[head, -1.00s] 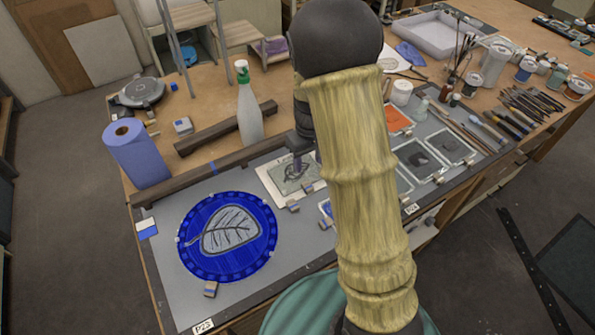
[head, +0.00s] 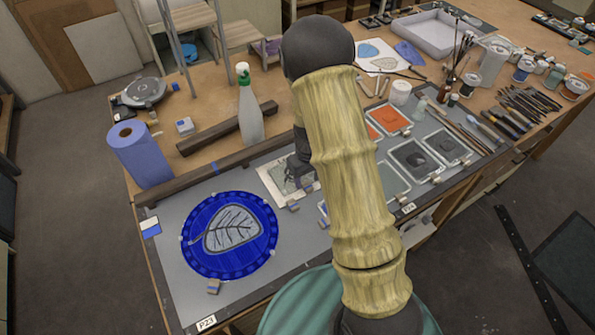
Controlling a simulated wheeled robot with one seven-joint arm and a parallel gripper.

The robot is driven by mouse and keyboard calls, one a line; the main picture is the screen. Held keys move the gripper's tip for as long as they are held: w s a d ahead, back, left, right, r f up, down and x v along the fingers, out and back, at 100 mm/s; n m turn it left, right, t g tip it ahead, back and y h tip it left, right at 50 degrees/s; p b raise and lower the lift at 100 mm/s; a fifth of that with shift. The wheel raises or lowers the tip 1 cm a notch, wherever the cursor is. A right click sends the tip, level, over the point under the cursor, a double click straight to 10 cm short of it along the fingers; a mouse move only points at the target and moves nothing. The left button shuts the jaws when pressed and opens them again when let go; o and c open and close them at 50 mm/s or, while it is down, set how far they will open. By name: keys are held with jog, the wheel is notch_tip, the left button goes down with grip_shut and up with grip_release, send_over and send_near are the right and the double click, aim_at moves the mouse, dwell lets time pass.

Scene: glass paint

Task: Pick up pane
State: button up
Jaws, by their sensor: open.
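A small glass pane with a dark drawing lies on a pale sheet (head: 271,185) near the middle of the grey work board. My gripper (head: 297,186) is low over this pane's right part, open, and hides much of it. Whether the fingers touch the pane cannot be told. A large round blue pane (head: 198,262) with a pale veined leaf lies flat to the left. Several small square panes, one orange (head: 389,118) and others grey (head: 418,160), lie to the right, partly behind my arm.
Small blocks (head: 293,205) sit along the pane's near edge. A dark wooden bar (head: 205,177) runs behind the round pane. A green-topped spray bottle (head: 249,118) and a blue paper roll (head: 140,155) stand beyond it. Brushes (head: 530,105) and jars crowd the right.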

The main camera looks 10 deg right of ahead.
jog(key=shift+f+p, duration=0.3)
jog(key=shift+f, duration=1.1)
jog(key=shift+c, duration=0.4)
grip_shut()
